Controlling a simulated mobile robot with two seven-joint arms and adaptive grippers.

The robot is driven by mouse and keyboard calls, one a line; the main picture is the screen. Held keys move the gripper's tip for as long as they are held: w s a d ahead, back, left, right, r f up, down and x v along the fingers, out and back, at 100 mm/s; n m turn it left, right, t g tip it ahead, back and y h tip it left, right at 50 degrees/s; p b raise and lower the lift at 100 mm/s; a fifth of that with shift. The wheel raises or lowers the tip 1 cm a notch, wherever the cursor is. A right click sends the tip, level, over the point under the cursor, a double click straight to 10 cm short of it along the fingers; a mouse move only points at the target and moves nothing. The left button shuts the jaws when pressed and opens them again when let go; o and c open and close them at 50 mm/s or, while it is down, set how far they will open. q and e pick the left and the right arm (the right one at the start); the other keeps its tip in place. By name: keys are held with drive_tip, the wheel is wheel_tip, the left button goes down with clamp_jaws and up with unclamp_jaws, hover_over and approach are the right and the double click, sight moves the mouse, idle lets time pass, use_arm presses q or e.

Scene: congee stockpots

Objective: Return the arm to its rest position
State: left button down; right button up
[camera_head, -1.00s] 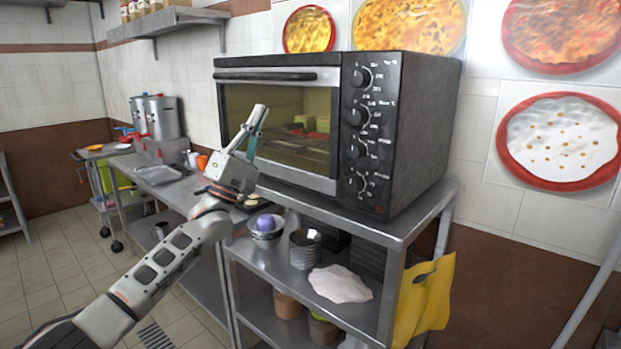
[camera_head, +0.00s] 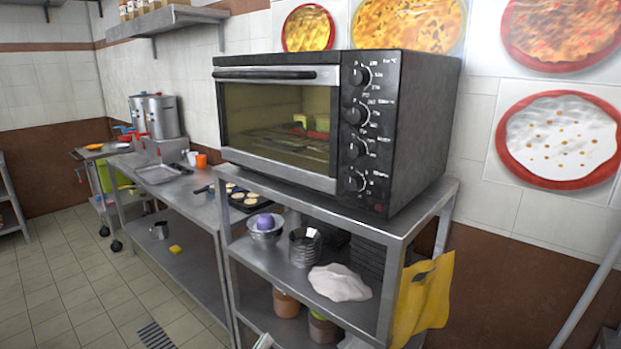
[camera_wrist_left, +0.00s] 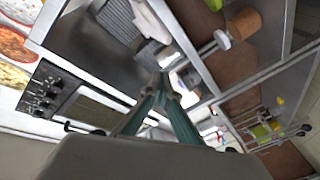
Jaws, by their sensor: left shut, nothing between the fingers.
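My left gripper (camera_wrist_left: 161,84) shows in the left wrist view with its two teal fingers meeting at the tips, shut and empty. In the head view only a small tip of the left gripper (camera_head: 264,341) shows at the bottom edge, in front of the steel rack. The rest of my left arm is out of the head view. My right gripper is not in view.
A black toaster oven (camera_head: 290,180) stands shut on a steel rack (camera_head: 410,222). The rack's shelves hold bowls, a white cloth (camera_head: 340,283) and jars. A yellow cloth (camera_head: 423,297) hangs at its side. Stockpots (camera_head: 160,116) stand at the far left.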

use_arm(q)
drive_tip(key=s+a+f+m+g+y, duration=0.2)
drive_tip(key=s+f, duration=0.6)
drive_tip(key=s, duration=0.4)
drive_tip(key=s+a+f+m+g+y, duration=0.2)
drive_tip(key=s+a+f+m+g, duration=0.2)
drive_tip(key=s, duration=0.9)
drive_tip(key=a+f+m, duration=0.1)
drive_tip(key=a+f, duration=0.2)
drive_tip(key=f, duration=0.2)
drive_tip(key=shift+s+f+m, duration=0.15)
drive_tip(key=shift+s+m, duration=0.15)
drive_tip(key=c, duration=2.8)
unclamp_jaws()
